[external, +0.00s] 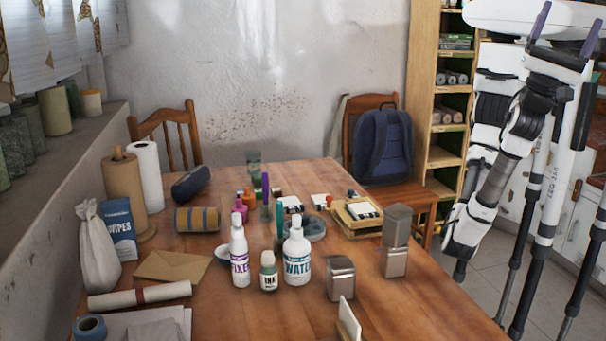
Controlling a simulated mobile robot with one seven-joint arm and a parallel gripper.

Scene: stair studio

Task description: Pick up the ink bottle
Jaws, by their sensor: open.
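My gripper (570,22) is at the upper right, beyond the table's right side and far from the ink bottle. Its two purple fingers point up, spread apart with nothing between them.
Metal dispensers (341,279) stand right of the bottles. An envelope (172,266), a rolled paper (139,295) and a wipes pack (119,230) lie or stand to the left. Pens and small jars crowd behind. A chair with a blue backpack (382,147) is at the back right.

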